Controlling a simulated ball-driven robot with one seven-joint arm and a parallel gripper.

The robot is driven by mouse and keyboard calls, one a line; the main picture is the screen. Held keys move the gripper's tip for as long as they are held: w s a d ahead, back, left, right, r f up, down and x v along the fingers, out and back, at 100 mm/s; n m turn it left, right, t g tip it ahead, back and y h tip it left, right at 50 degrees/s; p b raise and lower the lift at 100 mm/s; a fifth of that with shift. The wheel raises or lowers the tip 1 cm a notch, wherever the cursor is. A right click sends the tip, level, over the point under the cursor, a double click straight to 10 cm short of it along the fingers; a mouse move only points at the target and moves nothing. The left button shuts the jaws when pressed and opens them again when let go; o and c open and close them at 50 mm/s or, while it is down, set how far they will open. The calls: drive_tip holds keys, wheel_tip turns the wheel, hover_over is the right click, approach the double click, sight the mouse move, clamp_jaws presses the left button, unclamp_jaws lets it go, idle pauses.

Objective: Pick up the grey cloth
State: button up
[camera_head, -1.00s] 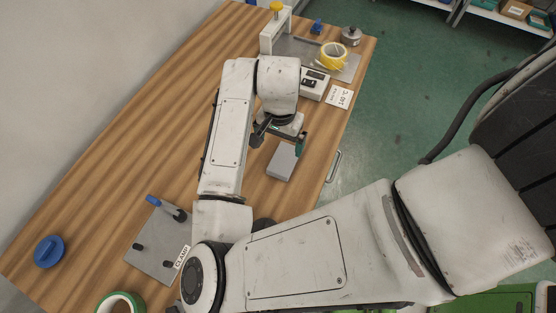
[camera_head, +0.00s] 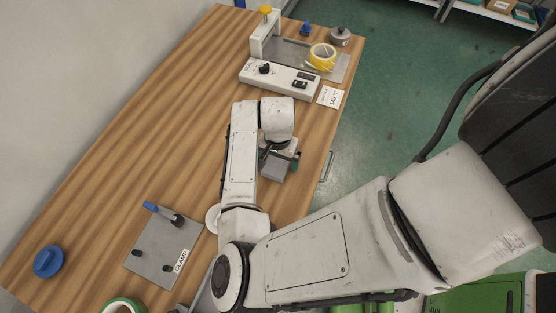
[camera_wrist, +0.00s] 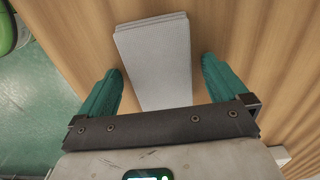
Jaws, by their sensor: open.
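The grey cloth (camera_wrist: 155,62) is a folded, layered rectangle lying on the wooden table. In the wrist view it lies between and ahead of the two green fingers of my gripper (camera_wrist: 160,90), with a gap on each side. In the head view the cloth (camera_head: 275,167) shows just below my gripper (camera_head: 280,152), near the table's right edge. My gripper is open and empty. Part of the cloth is hidden by the gripper in both views.
Beyond my gripper stand a white control box (camera_head: 280,80), a label card (camera_head: 330,97) and a yellow tape roll (camera_head: 323,56). A clamp plate (camera_head: 160,250), a blue disc (camera_head: 48,261) and a green tape roll (camera_head: 123,306) are at the near left. The left middle of the table (camera_head: 150,130) is bare.

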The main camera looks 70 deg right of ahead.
sight(278, 161)
drive_tip(key=shift+c, duration=0.2)
drive_tip(key=c, duration=1.1)
drive_tip(key=shift+o, duration=0.2)
drive_tip(key=shift+r, duration=0.15)
drive_tip(key=shift+r, duration=0.25)
wheel_tip(278, 161, up, 2)
drive_tip(key=shift+r+b, duration=0.2)
drive_tip(key=shift+b, duration=0.4)
drive_tip(key=s+a+r, duration=0.2)
drive_tip(key=r, duration=0.1)
drive_tip(key=s+a+r, duration=0.1)
drive_tip(key=r, duration=0.1)
drive_tip(key=shift+s+a+r+b, duration=0.1)
drive_tip(key=shift+s+r+b, duration=0.05)
drive_tip(key=shift+b, duration=0.2)
drive_tip(key=s+a+r+b, duration=0.2)
drive_tip(key=s+a+r, duration=0.2)
drive_tip(key=s+a, duration=0.2)
drive_tip(key=shift+s+a+r, duration=0.15)
drive_tip(key=shift+s+r, duration=0.15)
drive_tip(key=shift+s, duration=0.2)
